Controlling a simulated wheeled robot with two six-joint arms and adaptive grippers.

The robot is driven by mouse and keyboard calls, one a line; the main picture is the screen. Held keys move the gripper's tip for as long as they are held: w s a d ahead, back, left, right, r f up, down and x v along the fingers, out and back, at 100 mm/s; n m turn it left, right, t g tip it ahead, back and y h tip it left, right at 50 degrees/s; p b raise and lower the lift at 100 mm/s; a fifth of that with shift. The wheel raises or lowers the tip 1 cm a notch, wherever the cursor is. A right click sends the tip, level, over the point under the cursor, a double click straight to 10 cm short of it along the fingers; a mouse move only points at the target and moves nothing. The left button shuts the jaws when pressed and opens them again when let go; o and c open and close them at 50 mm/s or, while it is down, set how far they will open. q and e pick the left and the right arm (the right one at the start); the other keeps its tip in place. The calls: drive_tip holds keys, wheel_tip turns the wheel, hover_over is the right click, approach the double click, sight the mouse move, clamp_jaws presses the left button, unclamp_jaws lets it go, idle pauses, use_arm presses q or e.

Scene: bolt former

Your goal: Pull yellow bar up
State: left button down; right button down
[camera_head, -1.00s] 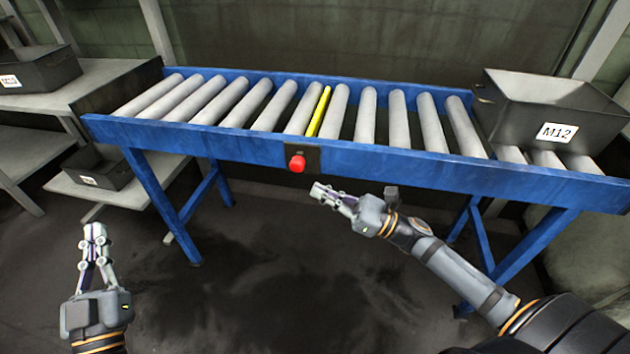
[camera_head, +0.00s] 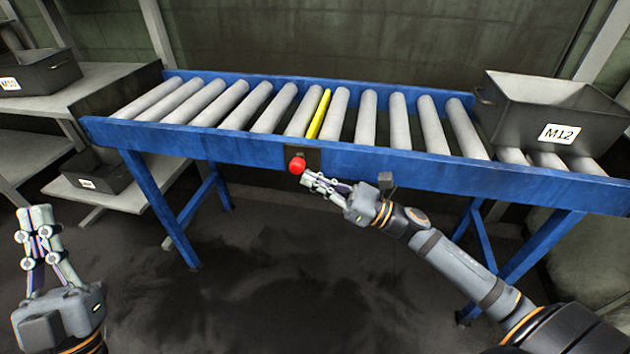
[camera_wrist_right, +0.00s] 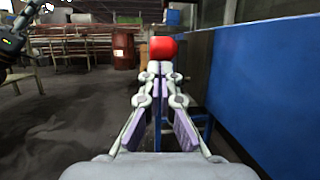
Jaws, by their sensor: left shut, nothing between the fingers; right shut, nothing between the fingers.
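The yellow bar (camera_head: 319,113) lies flat between two grey rollers of the blue conveyor (camera_head: 240,146), level with them. My right gripper (camera_head: 307,179) is shut and empty, in front of the conveyor's front rail and below the bar. Its tips are close to the red knob (camera_head: 297,165) on the rail; I cannot tell whether they touch. In the right wrist view the red knob (camera_wrist_right: 162,49) shows just beyond the shut fingertips (camera_wrist_right: 154,70). My left gripper (camera_head: 36,212) is shut and empty at the lower left, away from the conveyor.
A dark bin marked M12 (camera_head: 556,110) stands on the conveyor's right end. Shelves (camera_head: 110,95) with dark bins (camera_head: 38,72) stand at the left. A blue conveyor leg (camera_head: 160,210) is between my arms. The floor in front is clear.

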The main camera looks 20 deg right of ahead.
use_arm(q)
drive_tip(key=w+f+n+g+y+p, duration=0.1)
drive_tip(key=w+f+g, duration=0.3)
drive_tip(key=f, duration=0.6)
drive_tip(key=w+f+n+g+y+p, duration=0.1)
drive_tip(key=w+f+g+p, duration=0.1)
drive_tip(key=f+g, duration=0.6)
drive_tip(key=s+f+g+p, duration=0.1)
drive_tip(key=s+f+g, duration=0.3)
drive_tip(key=f, duration=0.7)
drive_tip(key=s+f+g+p, duration=0.1)
drive_tip(key=s+f+g, duration=0.3)
drive_tip(key=s+f, duration=0.4)
wheel_tip(320, 180, down, 3)
drive_tip(key=shift+s+d+r, duration=0.1)
drive_tip(key=shift+s+d, duration=0.1)
drive_tip(key=shift+d, duration=0.25)
